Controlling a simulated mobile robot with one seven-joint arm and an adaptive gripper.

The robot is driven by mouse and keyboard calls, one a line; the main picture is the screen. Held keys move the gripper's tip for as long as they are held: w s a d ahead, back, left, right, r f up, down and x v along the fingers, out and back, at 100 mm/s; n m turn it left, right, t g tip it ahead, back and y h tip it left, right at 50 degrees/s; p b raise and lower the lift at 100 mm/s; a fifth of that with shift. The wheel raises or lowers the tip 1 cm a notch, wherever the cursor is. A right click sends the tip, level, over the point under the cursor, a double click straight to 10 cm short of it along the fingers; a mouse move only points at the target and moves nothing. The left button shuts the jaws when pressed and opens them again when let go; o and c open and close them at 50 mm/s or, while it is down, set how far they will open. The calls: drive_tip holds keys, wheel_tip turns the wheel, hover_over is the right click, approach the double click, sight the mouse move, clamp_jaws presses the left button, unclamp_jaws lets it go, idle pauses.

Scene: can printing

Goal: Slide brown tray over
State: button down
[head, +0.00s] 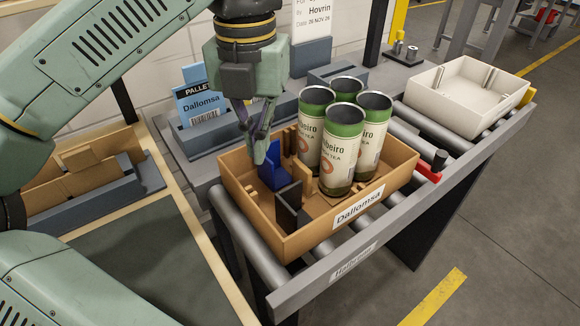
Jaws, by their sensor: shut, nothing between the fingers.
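The brown tray (290,243), labelled "Dallomsa", sits on the grey roller conveyor (262,262) in the middle of the head view. Several green-and-cream cans (341,135) stand upright in its right part. A blue divider piece (273,168) and a dark piece (290,208) stand in its left part. My gripper (259,152) points down over the tray's left back part, beside the blue piece and left of the cans. It is shut and holds nothing. I cannot tell whether its tips touch the tray or the blue piece.
A red stop with a black knob (433,165) stands on the conveyor right of the tray. Beyond it is a white tray (466,93) at the far end. A blue pallet card (199,102) stands behind. Bare rollers lie between the trays.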

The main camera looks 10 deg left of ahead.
sight(262, 205)
wheel_tip(262, 205, down, 10)
drive_tip(key=shift+s+p, duration=0.15)
drive_tip(key=shift+p, duration=0.65)
